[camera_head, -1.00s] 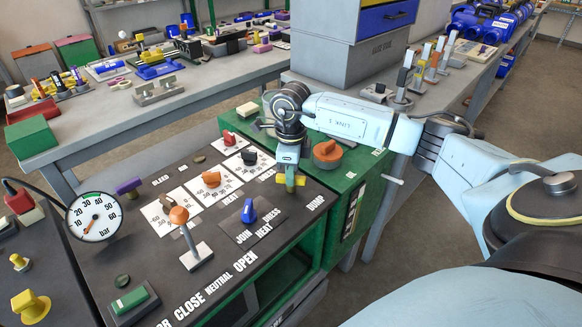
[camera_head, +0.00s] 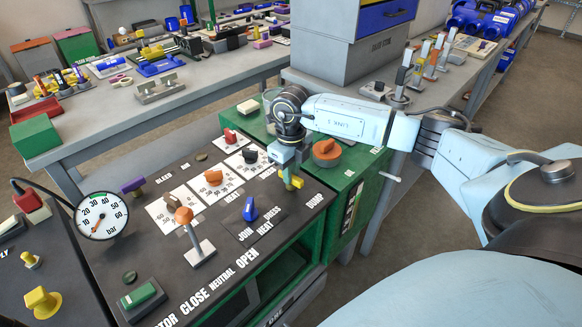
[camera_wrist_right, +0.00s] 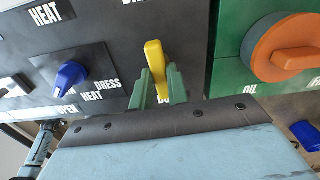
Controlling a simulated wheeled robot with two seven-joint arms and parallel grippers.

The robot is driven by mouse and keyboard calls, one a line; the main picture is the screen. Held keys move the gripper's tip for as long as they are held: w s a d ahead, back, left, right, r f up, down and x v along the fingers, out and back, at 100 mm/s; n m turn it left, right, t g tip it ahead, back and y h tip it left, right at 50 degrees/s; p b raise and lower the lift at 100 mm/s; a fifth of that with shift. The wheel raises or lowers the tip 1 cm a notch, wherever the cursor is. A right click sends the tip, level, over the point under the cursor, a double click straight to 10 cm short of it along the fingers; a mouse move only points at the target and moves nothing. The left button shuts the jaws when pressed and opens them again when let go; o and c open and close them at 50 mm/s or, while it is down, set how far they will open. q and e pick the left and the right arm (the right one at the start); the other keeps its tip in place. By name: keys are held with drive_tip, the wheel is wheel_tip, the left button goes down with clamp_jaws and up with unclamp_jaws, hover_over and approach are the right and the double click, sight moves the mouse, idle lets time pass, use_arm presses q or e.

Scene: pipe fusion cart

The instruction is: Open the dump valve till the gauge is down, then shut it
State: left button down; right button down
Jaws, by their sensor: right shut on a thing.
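The dump valve is a yellow handle (camera_head: 297,182) at the right end of the cart's dark panel, by the DUMP lettering. My right gripper (camera_head: 290,177) is shut on this handle. In the right wrist view the yellow handle (camera_wrist_right: 155,65) stands between the two green fingers (camera_wrist_right: 158,88), tilted slightly, and its base and part of its label are hidden. The round white pressure gauge (camera_head: 101,215), marked in bar, is at the panel's left. Its red needle points down and left, near the low end of the scale; the exact reading is too small to tell. My left gripper is out of view.
A blue knob (camera_head: 249,210) and an orange-topped lever (camera_head: 184,216) are on the panel left of the valve. An orange round knob (camera_head: 327,152) is on the green surface just right of the gripper. A grey drawer cabinet stands behind.

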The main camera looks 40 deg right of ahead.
idle(0.3)
drive_tip(key=c, duration=1.4)
unclamp_jaws()
drive_tip(key=shift+o, duration=0.2)
drive_tip(key=shift+r, duration=0.1)
